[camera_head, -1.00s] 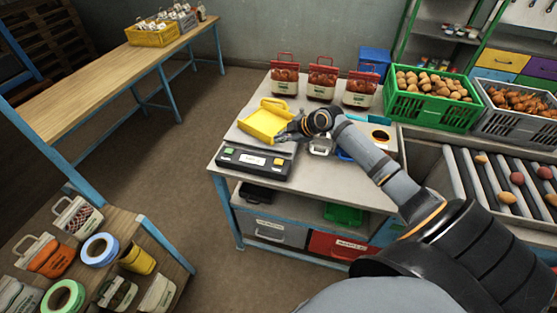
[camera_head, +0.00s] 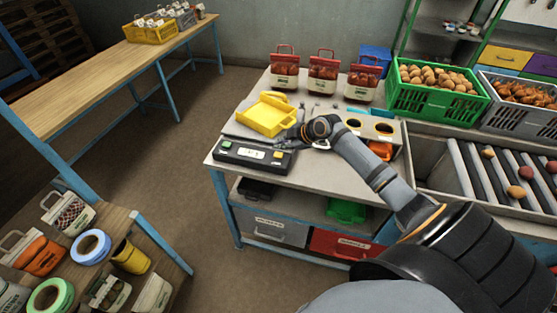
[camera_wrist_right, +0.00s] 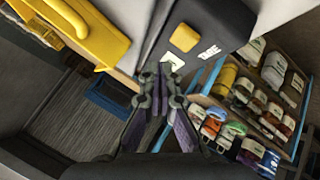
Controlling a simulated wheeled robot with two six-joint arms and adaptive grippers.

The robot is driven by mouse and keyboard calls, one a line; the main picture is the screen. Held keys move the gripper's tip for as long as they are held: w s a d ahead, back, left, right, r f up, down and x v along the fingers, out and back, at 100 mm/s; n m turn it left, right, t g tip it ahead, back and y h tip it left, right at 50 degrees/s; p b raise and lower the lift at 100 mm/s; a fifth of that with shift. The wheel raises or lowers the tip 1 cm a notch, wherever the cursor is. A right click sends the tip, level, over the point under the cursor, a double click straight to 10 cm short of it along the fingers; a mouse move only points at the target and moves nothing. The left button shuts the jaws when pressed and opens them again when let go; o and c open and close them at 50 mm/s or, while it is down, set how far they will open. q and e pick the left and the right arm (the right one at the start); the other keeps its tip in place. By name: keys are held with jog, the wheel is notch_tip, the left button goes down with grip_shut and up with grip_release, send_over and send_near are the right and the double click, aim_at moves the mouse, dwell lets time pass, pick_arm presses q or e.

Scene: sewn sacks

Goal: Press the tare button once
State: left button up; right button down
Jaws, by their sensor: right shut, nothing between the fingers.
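The yellow button (camera_wrist_right: 184,38) beside the lettering "TARE" shows in the right wrist view. A yellow scoop-like pan (camera_head: 266,114) sits on the scale. My right gripper (camera_head: 280,141) is shut and empty, just above the right part of the panel. My left gripper is not in view.
Several red-topped bags (camera_head: 323,72) stand at the table's back. A green crate (camera_head: 433,92) and a grey crate (camera_head: 518,98) stand right, by a roller conveyor (camera_head: 500,175). A holder with round holes (camera_head: 370,124) is behind my right arm.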

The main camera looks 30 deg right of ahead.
aim_at(275, 153)
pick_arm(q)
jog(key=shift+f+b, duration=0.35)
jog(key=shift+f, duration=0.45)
pick_arm(e)
jog(key=shift+f, duration=0.95)
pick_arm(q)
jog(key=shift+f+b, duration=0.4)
pick_arm(e)
jog(key=shift+f, duration=0.4)
pick_arm(q)
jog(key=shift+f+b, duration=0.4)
jog(key=shift+b, duration=0.05)
pick_arm(e)
jog(key=shift+f, duration=0.5)
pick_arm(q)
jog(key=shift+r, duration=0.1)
pick_arm(e)
jog(key=shift+r, duration=0.15)
pick_arm(q)
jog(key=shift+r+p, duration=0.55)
jog(key=shift+p, duration=0.1)
pick_arm(e)
jog(key=shift+r, duration=0.75)
jog(key=shift+r, duration=0.15)
notch_tip(275, 153, up, 5)
jog(key=p, duration=0.4)
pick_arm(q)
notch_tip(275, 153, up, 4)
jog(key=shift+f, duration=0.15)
